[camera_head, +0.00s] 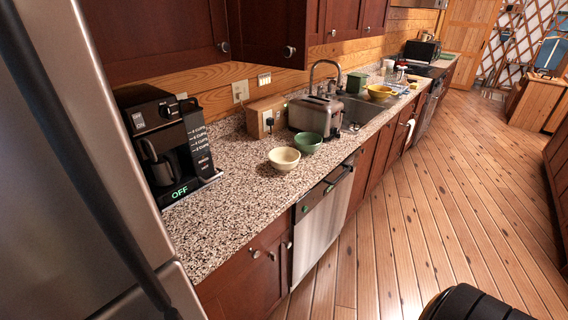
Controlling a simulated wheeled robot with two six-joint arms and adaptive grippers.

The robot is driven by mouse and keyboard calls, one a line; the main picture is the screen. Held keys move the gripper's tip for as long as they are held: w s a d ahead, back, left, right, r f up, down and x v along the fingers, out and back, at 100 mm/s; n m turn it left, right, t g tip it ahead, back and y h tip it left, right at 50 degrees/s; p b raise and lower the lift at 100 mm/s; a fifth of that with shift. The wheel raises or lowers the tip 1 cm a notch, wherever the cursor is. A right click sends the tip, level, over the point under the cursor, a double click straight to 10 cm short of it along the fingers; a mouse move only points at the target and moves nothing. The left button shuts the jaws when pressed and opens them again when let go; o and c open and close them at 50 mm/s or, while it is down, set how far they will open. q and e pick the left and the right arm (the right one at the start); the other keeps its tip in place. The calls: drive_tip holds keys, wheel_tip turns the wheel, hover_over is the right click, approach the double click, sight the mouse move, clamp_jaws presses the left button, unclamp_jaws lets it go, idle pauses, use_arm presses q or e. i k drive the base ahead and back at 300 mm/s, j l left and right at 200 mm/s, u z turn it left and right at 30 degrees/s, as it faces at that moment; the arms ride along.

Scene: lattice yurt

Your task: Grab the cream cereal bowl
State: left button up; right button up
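The cream cereal bowl (284,160) stands upright on the speckled granite counter (238,206), near its front edge. It looks empty. A green bowl (308,143) stands just behind it to the right, very close; I cannot tell whether they touch. Neither of my grippers shows in this view. A dark rounded part at the bottom right edge seems to be part of my own arm, with no fingers visible.
A coffee maker (166,143) stands left of the bowls, beside the fridge (62,150). A toaster (315,115) stands behind them. A yellow bowl (379,93) is farther along by the sink. A dishwasher (321,226) is below. The wooden floor (400,240) is clear.

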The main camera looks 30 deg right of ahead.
sight(283, 159)
drive_tip(key=i+l, duration=0.15)
drive_tip(key=l, duration=0.25)
drive_tip(key=i+l, duration=0.15)
drive_tip(key=l, duration=0.25)
drive_tip(key=i+l+z, duration=0.1)
drive_tip(key=l, duration=0.3)
drive_tip(key=i+l, duration=0.2)
drive_tip(key=l, duration=0.2)
